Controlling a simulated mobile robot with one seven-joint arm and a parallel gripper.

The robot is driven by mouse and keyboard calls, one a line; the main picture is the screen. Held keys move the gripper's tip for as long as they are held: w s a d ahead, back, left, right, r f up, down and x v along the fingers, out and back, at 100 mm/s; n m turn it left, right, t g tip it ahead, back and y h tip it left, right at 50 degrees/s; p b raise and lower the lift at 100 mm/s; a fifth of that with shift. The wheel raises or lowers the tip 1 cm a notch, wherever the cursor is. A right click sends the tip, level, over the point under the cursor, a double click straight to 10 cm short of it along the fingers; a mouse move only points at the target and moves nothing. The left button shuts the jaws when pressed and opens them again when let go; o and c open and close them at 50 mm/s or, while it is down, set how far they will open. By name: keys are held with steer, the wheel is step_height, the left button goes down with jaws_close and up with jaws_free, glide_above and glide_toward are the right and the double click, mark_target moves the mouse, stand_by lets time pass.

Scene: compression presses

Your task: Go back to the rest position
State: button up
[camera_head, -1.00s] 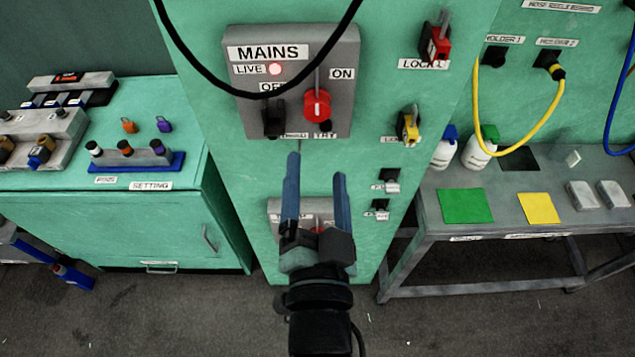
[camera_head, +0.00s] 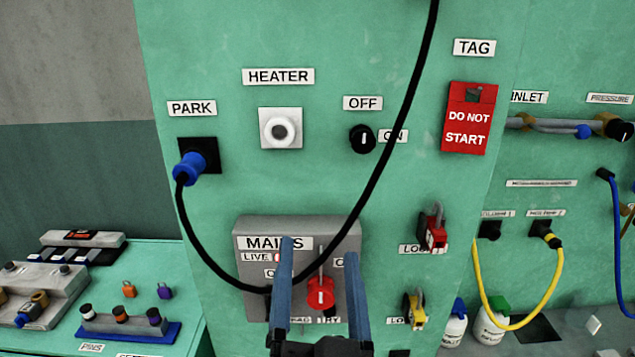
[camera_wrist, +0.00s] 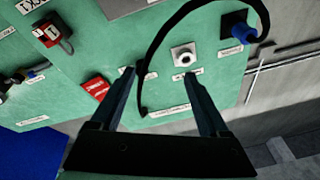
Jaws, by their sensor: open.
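My gripper (camera_head: 318,295) is open and empty, its two blue-grey fingers pointing up in front of the grey MAINS box (camera_head: 245,228) on the green cabinet. Both fingers also show in the wrist view (camera_wrist: 163,75), apart, with nothing between them. The red switch handle (camera_head: 320,292) of the MAINS box shows between the fingers in the head view; I cannot tell the depth gap. The lower part of the MAINS box is partly hidden behind my gripper.
A black cable (camera_head: 408,100) hangs in a loop from the blue plug (camera_head: 190,167) at PARK across the panel. The heater socket (camera_head: 280,128), black knob (camera_head: 362,138) and red DO NOT START tag (camera_head: 468,130) are above. A yellow hose (camera_head: 513,327) hangs at right.

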steer(key=s+r+n+t, duration=0.2)
steer(key=s+r+t, duration=0.1)
steer(key=r, duration=1)
steer(key=s+r+n+t, duration=0.2)
steer(key=s+r+t, duration=0.1)
steer(key=r, duration=1)
steer(key=shift+a+r, duration=0.15)
steer(key=shift+r, duration=0.1)
steer(key=shift+s, duration=0.1)
